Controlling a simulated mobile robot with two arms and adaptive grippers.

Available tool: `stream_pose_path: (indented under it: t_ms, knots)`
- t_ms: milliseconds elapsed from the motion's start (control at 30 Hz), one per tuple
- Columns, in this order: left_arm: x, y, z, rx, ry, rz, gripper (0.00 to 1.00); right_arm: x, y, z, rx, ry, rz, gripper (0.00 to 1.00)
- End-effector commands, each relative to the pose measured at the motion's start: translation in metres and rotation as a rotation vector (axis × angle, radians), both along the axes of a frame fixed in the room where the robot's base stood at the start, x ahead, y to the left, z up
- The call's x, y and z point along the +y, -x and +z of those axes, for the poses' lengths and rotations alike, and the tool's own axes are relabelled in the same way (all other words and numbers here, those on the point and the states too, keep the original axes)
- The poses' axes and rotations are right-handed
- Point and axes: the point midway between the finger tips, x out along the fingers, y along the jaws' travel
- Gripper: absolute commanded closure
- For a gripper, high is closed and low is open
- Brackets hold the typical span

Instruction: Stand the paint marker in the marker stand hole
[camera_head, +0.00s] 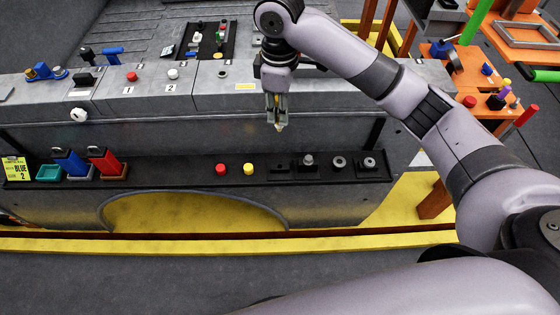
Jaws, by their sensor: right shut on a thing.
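My right gripper (277,108) reaches down from the upper middle, in front of the machine's grey front face and above the black shelf. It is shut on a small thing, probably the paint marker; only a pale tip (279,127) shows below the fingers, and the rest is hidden. I cannot surely tell which fitting is the marker stand. Round fittings with dark centres (339,162) and (369,163) sit at the right end of the black shelf, to the lower right of the gripper and apart from it. My left gripper is not in view.
A black shelf (200,171) runs along the grey machine (215,95). On it are a red knob (221,169), a yellow knob (248,169), blue and red bins (70,163) (104,161), a teal tray (48,173) and a yellow "BLUE 2" card (16,169). Orange stands (488,75) are at right.

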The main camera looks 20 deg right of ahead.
Motion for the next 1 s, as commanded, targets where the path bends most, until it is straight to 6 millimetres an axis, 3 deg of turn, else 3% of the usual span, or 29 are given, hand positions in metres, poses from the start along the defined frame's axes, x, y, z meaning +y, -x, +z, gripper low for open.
stream_pose_path:
  t_ms: [33,400,767,833,1000]
  knots:
    - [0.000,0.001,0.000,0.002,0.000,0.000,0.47,0.000,0.002,-0.016,0.008,0.001,0.000,1.00]
    - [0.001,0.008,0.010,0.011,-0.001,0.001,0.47,-0.001,0.001,-0.110,0.005,0.003,0.000,1.00]
    - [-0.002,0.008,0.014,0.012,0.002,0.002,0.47,0.000,0.002,-0.152,0.004,0.002,0.002,1.00]
    - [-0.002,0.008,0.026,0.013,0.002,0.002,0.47,0.000,0.002,-0.159,0.005,0.001,0.000,1.00]
    - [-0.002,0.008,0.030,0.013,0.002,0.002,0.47,-0.001,0.001,-0.174,0.001,0.002,0.002,1.00]
